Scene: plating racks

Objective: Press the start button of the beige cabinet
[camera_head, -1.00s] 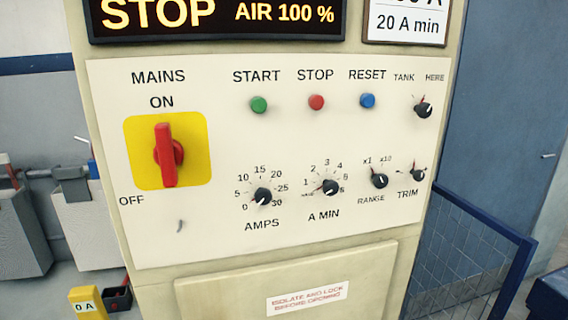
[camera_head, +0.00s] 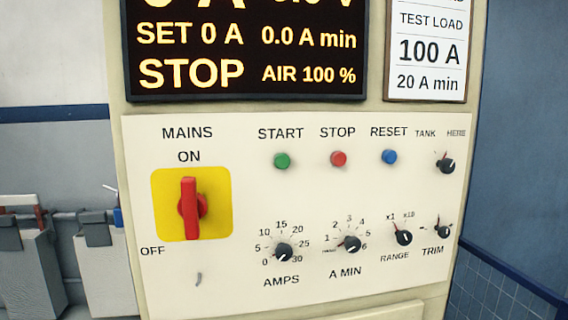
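The beige cabinet (camera_head: 460,92) fills the middle of the head view. Its pale control panel (camera_head: 240,285) faces me. The green start button (camera_head: 282,160) sits under the word START. A red stop button (camera_head: 338,158) and a blue reset button (camera_head: 389,156) are to its right. The red mains switch handle (camera_head: 191,209) stands upright on a yellow plate, pointing at ON. The dark display (camera_head: 247,50) above reads STOP, SET 0 A, 0.0 A min and AIR 100 %. Neither of my grippers is in view.
Several black knobs, such as the AMPS knob (camera_head: 283,252), line the panel below and right of the buttons. Grey bins (camera_head: 25,268) are at the left. Nothing blocks the panel.

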